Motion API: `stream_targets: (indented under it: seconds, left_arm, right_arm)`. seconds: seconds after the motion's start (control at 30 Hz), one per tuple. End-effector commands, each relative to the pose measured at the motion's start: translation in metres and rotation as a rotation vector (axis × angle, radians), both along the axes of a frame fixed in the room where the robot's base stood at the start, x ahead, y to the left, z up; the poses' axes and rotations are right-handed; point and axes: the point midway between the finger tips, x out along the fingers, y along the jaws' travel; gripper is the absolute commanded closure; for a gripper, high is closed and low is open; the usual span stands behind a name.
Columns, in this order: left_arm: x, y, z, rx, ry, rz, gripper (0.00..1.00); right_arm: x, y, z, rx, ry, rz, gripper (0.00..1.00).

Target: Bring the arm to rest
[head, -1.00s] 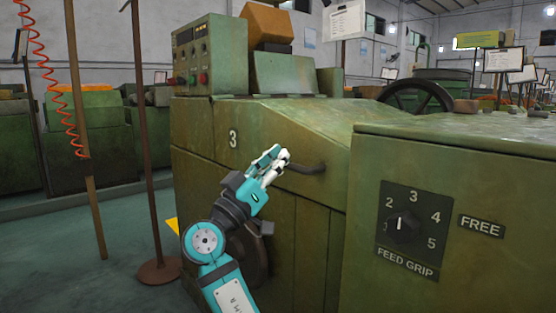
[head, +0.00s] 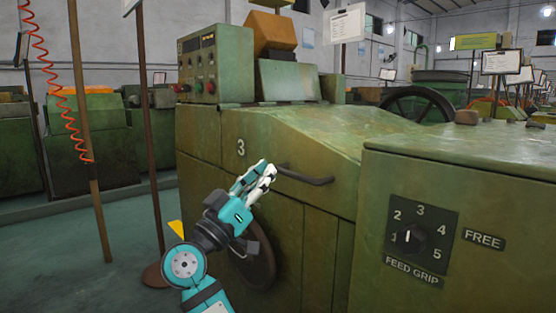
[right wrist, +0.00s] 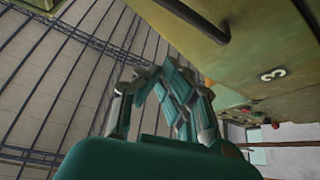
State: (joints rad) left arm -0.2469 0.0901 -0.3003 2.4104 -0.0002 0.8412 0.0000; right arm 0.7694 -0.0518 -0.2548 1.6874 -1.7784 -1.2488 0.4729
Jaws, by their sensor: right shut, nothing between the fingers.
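My right gripper (head: 264,172) is shut and empty in the head view. It is in front of the green machine numbered 3 (head: 330,140), just left of the dark bar handle (head: 306,177) on its front. The handle shows whole, and the fingers appear apart from it. In the right wrist view the fingers (right wrist: 165,75) are together, with nothing between them, and the machine's face (right wrist: 275,50) is at the right. My left gripper is not in any view.
A feed grip dial (head: 408,237) is on the green cabinet at the right. A brown post (head: 150,130) and a wooden pole with a red coiled hose (head: 90,150) stand at the left. Grey floor (head: 75,260) is open at the lower left.

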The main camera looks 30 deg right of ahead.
Motion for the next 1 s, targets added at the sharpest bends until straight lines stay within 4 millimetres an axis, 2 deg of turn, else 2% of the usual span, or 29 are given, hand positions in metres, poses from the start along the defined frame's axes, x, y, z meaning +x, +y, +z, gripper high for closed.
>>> stream_targets:
  seconds: [0.2, 0.47, 0.57, 0.67, 0.77, 0.83, 0.87, 0.93, 0.97, 1.0]
  left_arm:
    - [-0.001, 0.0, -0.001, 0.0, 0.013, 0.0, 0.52]
    - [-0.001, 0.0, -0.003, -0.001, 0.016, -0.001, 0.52]
    - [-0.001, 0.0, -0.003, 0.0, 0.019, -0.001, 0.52]
    - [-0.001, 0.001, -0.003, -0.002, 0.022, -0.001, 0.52]
    - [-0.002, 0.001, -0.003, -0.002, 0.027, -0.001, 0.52]
    - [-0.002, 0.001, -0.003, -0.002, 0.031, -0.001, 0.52]
    - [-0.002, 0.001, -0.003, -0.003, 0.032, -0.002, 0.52]
    - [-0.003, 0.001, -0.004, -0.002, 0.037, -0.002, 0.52]
    - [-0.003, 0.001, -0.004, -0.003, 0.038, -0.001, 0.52]
    - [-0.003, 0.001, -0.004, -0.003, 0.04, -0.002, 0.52]
  right_arm:
    - [-0.003, 0.023, -0.013, 0.0, 0.001, 0.0, 1.0]
    - [-0.003, 0.028, -0.017, -0.002, 0.003, 0.007, 1.0]
    - [0.009, 0.032, -0.028, -0.022, 0.055, 0.079, 1.0]
    - [0.036, 0.048, -0.055, -0.07, 0.16, 0.271, 1.0]
    - [0.058, 0.087, -0.095, -0.14, 0.26, 0.575, 1.0]
    - [0.057, 0.124, -0.119, -0.194, 0.283, 0.812, 1.0]
    - [0.052, 0.14, -0.127, -0.215, 0.278, 0.911, 1.0]
    - [0.028, 0.177, -0.14, -0.26, 0.229, 1.136, 1.0]
    - [0.013, 0.191, -0.142, -0.279, 0.194, 1.225, 1.0]
    - [-0.01, 0.207, -0.142, -0.297, 0.132, 1.338, 1.0]
